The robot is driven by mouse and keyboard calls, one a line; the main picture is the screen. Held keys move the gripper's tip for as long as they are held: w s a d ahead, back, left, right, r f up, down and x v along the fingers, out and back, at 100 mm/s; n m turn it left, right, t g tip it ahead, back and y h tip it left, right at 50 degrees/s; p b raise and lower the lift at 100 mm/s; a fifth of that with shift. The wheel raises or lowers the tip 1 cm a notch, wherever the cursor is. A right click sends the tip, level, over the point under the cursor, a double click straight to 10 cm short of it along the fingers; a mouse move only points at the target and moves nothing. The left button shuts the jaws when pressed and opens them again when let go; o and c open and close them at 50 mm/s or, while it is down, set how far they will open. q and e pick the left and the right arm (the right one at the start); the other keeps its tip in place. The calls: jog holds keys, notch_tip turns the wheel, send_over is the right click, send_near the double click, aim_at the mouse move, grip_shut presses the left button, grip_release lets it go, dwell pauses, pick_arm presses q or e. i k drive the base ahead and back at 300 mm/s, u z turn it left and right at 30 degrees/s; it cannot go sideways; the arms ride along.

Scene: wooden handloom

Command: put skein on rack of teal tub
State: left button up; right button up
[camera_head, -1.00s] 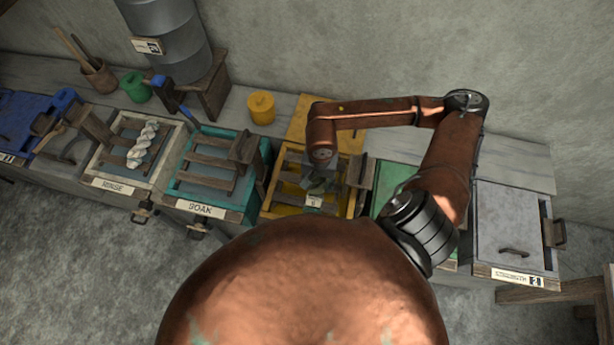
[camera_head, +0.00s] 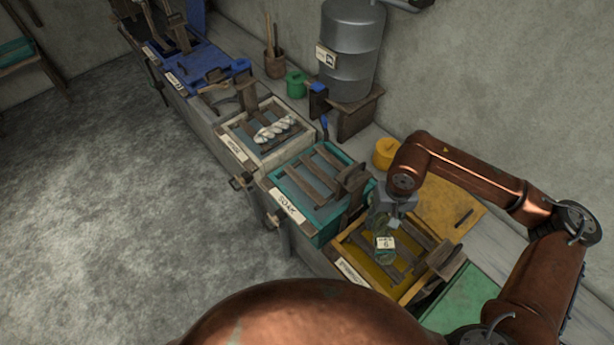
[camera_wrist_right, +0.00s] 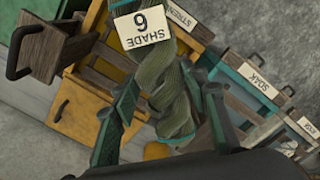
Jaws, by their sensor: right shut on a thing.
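My right gripper (camera_head: 391,212) is shut on a grey-green twisted skein (camera_head: 385,258), which hangs over the yellow tub. In the right wrist view the skein (camera_wrist_right: 155,72) sits between the two fingers, with a "SHADE 6" tag (camera_wrist_right: 142,25) on it. The teal tub (camera_head: 328,233), labelled SOAK, stands just left of the gripper, and its wooden slat rack (camera_head: 312,180) is bare. The teal tub also shows at the right of the right wrist view (camera_wrist_right: 232,78). My left gripper is not in view.
The yellow tub (camera_head: 343,243) has its own slats and an upright wooden handle (camera_head: 447,262). A white RINSE tub (camera_head: 233,140) holds a white skein (camera_head: 275,129). The teal tub's wooden handle (camera_head: 352,180) rises on its right side. A yellow canister (camera_head: 386,153) stands behind.

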aim_at(311, 164)
jog(key=u, duration=0.55)
jog(key=i, duration=1.15)
